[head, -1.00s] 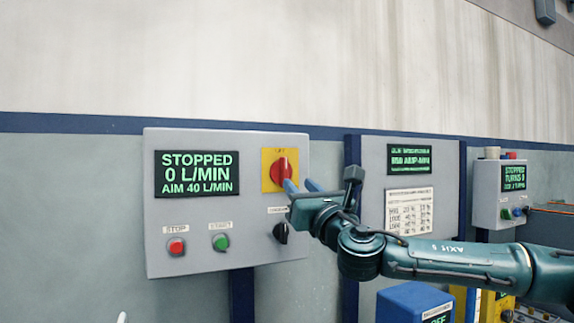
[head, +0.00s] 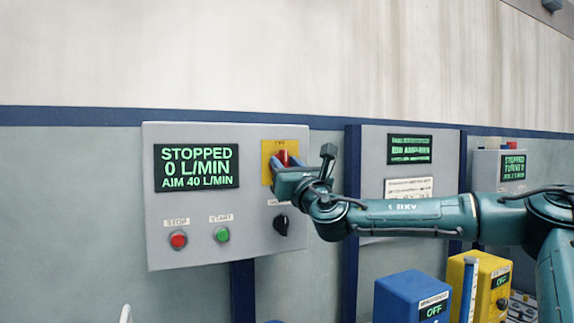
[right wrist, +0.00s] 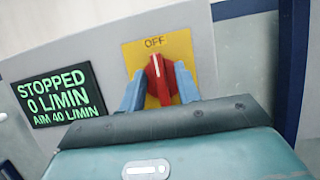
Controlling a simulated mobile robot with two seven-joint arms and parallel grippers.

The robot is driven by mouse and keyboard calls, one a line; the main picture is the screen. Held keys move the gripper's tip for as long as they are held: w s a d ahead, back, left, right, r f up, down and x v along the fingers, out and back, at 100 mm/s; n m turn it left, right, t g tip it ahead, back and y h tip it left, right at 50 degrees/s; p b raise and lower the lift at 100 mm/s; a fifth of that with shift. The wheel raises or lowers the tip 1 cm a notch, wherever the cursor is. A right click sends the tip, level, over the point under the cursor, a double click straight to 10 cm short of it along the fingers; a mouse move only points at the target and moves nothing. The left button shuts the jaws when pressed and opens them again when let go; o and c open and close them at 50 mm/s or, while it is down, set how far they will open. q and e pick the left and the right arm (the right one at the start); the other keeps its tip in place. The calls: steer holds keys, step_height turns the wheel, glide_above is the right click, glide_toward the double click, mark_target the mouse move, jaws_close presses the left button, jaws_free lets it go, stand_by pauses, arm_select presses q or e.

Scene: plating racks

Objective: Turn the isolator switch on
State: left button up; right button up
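The isolator switch is a red rotary knob (head: 285,158) on a yellow plate (head: 266,150) at the upper right of a grey control panel (head: 200,250). In the right wrist view the knob (right wrist: 156,78) stands upright, its white mark pointing to the word OFF. My right gripper (head: 284,170) is at the knob in the head view. In the right wrist view its blue fingers (right wrist: 161,90) stand on either side of the knob, with a small space showing on the right side. Firm contact cannot be told. My left gripper is not in view.
The panel's display (head: 196,167) reads STOPPED, 0 L/MIN, AIM 40 L/MIN. Below are a red stop button (head: 178,240), a green start button (head: 221,234) and a black knob (head: 281,225). A blue box (head: 400,298) and a yellow box (head: 490,285) stand at the lower right.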

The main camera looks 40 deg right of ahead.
steer(key=shift+c, duration=0.5)
jaws_close()
